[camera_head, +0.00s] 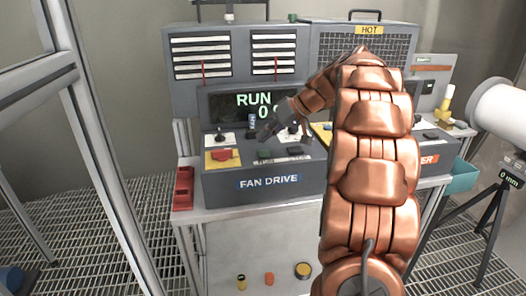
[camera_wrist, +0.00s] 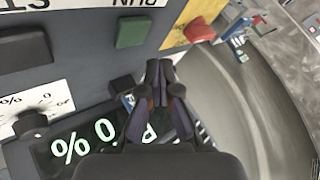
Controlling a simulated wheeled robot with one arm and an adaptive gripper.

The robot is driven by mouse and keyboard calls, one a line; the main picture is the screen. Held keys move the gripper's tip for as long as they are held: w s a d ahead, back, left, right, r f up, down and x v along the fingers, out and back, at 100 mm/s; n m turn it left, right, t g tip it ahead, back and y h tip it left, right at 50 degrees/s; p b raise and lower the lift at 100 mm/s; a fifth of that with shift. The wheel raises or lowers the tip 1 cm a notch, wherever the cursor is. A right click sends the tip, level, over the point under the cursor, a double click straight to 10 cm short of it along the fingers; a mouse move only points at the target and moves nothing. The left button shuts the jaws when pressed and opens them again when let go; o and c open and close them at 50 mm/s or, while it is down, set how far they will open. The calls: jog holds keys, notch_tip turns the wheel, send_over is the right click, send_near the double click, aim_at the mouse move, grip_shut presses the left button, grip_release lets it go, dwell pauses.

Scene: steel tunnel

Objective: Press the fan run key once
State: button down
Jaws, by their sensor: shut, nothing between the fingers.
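The fan drive panel (camera_head: 268,183) is a grey sloped console marked FAN DRIVE. Its green run key (camera_head: 264,154) is on the lower front; in the wrist view the green key (camera_wrist: 137,30) sits beside a label reading RUN, upside down. A dark key (camera_head: 294,151) is to its right; it also shows in the wrist view (camera_wrist: 24,48). The display (camera_head: 254,103) reads RUN and 0. My gripper (camera_head: 266,133) is over the panel behind the green key, its fingers together and empty. In the wrist view the fingertips (camera_wrist: 160,68) are apart from the key in the picture.
A red button (camera_head: 222,155) on a yellow plate is left of the green key. A black knob (camera_head: 293,128) on a white dial is partly behind my arm. A red tray (camera_head: 184,188) lies on the bench's left.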

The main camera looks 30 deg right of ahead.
aim_at(265, 153)
jog(key=shift+r+p, duration=0.45)
jog(key=shift+r, duration=1.15)
jog(key=shift+a, duration=0.1)
jog(key=s+a+f+g+h, duration=0.1)
jog(key=s+a+f+g, duration=0.25)
jog(key=s+a, duration=0.5)
jog(key=s+a+f+g+h, duration=0.15)
jog(key=s+a+f, duration=0.35)
jog(key=a, duration=0.7)
jog(key=s+a+f+g+h, duration=0.1)
jog(key=s+f, duration=0.3)
jog(key=s, duration=0.8)
jog(key=s+a+f+g+h, duration=0.2)
jog(key=s+a+f, duration=0.1)
jog(key=s, duration=0.9)
jog(key=shift+f+g+h, duration=0.3)
jog(key=shift+f+h, duration=0.05)
jog(key=shift+f, duration=0.05)
